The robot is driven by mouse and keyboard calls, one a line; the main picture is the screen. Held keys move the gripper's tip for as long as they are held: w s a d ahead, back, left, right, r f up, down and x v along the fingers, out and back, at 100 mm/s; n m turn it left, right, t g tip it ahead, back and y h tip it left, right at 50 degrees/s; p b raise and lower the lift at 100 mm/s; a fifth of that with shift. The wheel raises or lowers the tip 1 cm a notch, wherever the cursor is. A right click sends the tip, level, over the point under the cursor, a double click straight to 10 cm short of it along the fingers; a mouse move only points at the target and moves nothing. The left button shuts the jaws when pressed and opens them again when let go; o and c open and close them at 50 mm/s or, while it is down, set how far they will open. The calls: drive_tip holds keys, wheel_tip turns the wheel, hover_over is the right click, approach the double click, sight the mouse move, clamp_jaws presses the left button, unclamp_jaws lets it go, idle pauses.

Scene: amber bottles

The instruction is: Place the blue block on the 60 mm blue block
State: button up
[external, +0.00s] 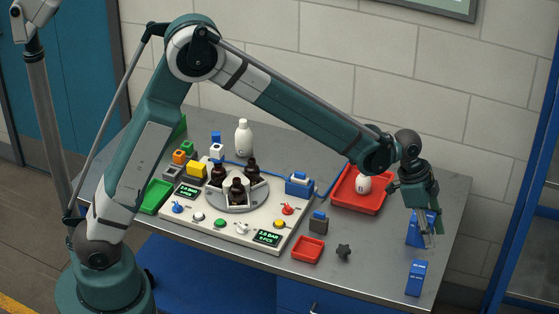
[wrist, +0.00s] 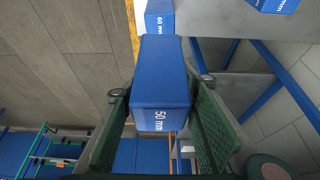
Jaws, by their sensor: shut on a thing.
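My gripper (external: 426,241) is at the right end of the table, pointing down. In the wrist view my gripper (wrist: 161,88) is shut on a blue block marked 50 mm (wrist: 160,75), with a finger on each side. A blue block marked 60 mm (wrist: 159,18) shows just beyond the held block, partly hidden by it. Another blue block (wrist: 276,4) is cut off at the top right. In the external view a blue block (external: 416,278) stands near the table's front right edge. Blue surfaces beside my fingers (external: 413,232) overlap, so I cannot separate those blocks clearly.
A red tray (external: 347,204) with a white bottle (external: 364,183) lies left of my gripper. A small red tray (external: 307,249), a dark knob (external: 344,250) and a grey block with a blue top (external: 318,222) are farther left. The table edge (external: 437,290) is close.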

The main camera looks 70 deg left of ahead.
drive_tip(key=shift+w+d+r, duration=0.35)
drive_tip(key=shift+d+r, duration=0.05)
drive_tip(key=shift+d, duration=0.05)
drive_tip(key=shift+f, duration=0.1)
hover_over(426, 268)
drive_tip(key=shift+f, duration=3.05)
drive_tip(key=shift+f, duration=0.1)
drive_tip(key=shift+f, duration=1.75)
drive_tip(key=shift+f, duration=0.15)
drive_tip(key=o, duration=0.9)
drive_tip(key=shift+o, duration=0.4)
